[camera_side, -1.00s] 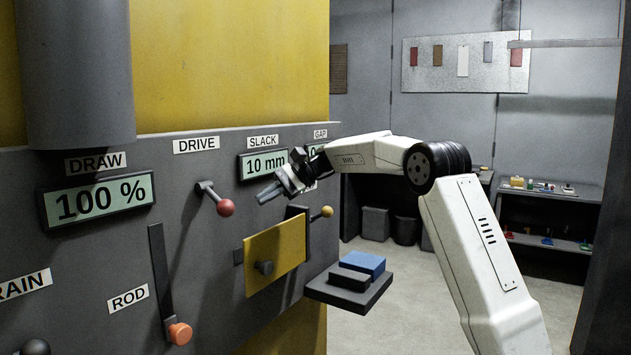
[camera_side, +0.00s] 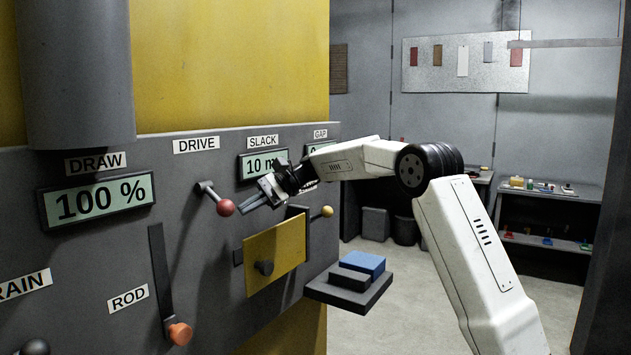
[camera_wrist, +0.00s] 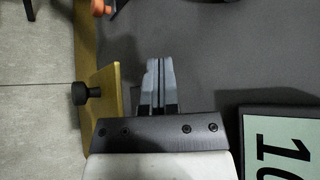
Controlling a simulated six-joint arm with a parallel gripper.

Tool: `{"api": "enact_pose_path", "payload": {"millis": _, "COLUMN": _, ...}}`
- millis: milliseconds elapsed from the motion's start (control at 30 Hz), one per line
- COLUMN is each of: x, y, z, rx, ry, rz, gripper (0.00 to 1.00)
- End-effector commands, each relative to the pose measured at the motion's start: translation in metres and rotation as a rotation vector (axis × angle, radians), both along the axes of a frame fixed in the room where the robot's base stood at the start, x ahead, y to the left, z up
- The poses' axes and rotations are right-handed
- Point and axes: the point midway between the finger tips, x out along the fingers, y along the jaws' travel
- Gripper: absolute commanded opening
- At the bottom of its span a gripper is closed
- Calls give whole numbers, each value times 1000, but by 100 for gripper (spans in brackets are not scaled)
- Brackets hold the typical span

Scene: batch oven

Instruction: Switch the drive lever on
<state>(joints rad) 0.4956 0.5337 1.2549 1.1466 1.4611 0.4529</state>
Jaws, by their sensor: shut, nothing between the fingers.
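The drive lever is a short grey arm with a red ball knob (camera_side: 225,208), below the DRIVE label (camera_side: 196,145) on the grey panel. It slants down to the right in the side view. My gripper (camera_side: 244,207) is just right of the knob, its fingers pointing left toward it. Whether the tips touch the knob I cannot tell. In the wrist view my gripper's fingers (camera_wrist: 159,75) are together with nothing between them. The red knob is not clearly seen in the wrist view.
A yellow door (camera_side: 277,252) with a dark knob is below my gripper. A shelf with a blue block (camera_side: 362,263) juts out at its right. The ROD lever's orange knob (camera_side: 179,333) is lower left. The SLACK display (camera_side: 259,165) is just above my gripper.

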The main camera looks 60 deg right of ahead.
Motion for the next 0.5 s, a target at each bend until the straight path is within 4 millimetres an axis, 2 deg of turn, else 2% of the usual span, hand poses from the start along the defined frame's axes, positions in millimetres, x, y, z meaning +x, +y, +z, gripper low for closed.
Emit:
{"api": "enact_pose_path", "payload": {"millis": 333, "x": 24, "y": 44, "z": -24, "rx": 0, "ry": 2, "rz": 4, "gripper": 0}}
{"api": "enact_pose_path", "payload": {"millis": 500, "x": 12, "y": 49, "z": -11, "rx": -2, "ry": -2, "rz": 0, "gripper": 0}}
